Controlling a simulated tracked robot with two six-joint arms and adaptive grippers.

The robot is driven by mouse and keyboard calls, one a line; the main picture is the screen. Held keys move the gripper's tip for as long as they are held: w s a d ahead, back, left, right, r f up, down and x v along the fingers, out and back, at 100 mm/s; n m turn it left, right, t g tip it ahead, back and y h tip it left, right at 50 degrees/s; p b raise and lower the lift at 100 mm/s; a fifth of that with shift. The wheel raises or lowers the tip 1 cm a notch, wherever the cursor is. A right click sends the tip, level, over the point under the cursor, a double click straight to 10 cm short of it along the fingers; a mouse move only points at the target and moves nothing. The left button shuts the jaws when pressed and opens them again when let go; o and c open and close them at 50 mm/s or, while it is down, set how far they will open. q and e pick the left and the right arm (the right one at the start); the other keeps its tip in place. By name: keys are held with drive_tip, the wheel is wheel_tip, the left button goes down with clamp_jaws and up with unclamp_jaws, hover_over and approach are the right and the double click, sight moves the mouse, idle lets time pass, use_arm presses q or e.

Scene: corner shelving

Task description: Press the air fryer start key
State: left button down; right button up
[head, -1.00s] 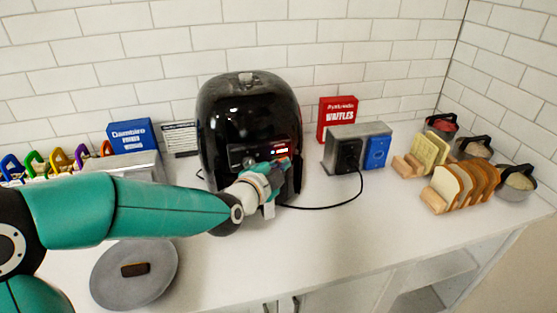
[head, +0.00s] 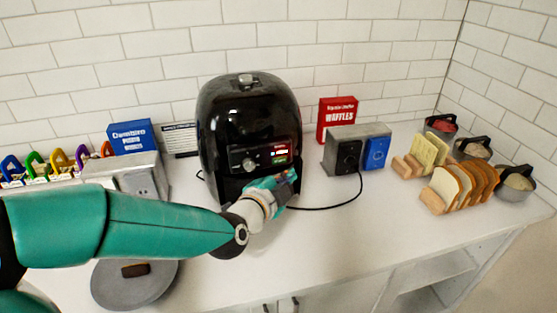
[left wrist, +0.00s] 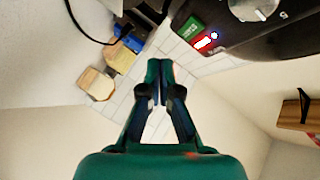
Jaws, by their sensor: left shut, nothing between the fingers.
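The black air fryer (head: 247,115) stands on the counter against the tiled wall. Its front panel has a knob (head: 249,164), a small red-lit display (head: 280,149) and a green key (head: 281,159) below the display. The green key also shows in the left wrist view (left wrist: 190,28), beside the lit display (left wrist: 207,42). My left gripper (head: 290,176) is in front of the fryer, just below the panel's right side and apart from the green key. Its fingers are together and empty in the left wrist view (left wrist: 153,66). My right gripper is not in view.
A grey box (head: 345,155) with a blue front part and a red waffle box (head: 337,118) stand right of the fryer. Bread racks (head: 436,200) and lidded pots (head: 516,184) are farther right. A round grey disc (head: 137,286) lies at front left. A black cord (head: 335,207) crosses the counter.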

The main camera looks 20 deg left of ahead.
use_arm(q)
drive_tip(key=shift+s+d, duration=0.7)
drive_tip(key=shift+s, duration=0.2)
drive_tip(key=shift+w, duration=0.1)
idle(0.9)
